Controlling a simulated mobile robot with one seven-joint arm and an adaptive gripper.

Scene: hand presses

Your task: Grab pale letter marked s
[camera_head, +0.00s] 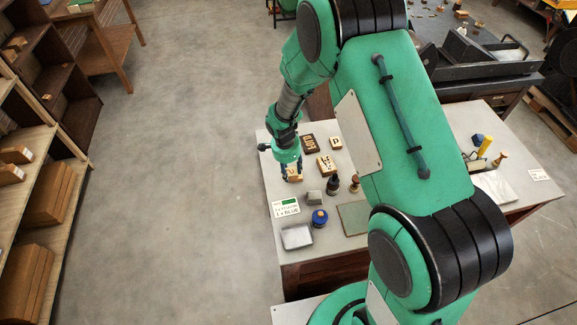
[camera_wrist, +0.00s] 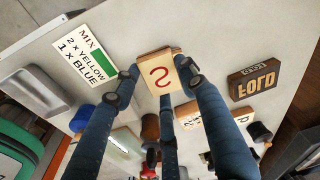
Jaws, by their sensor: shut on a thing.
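The pale letter block (camera_wrist: 158,76) has a red S on its face in the wrist view. My gripper (camera_wrist: 157,80) is shut on it, with fingers on both sides of the block. In the head view the pale block (camera_head: 293,177) shows between the fingertips of my gripper (camera_head: 291,172), over the table's left part. Whether the block touches the table or is slightly above it, I cannot tell.
Floor at left is clear.

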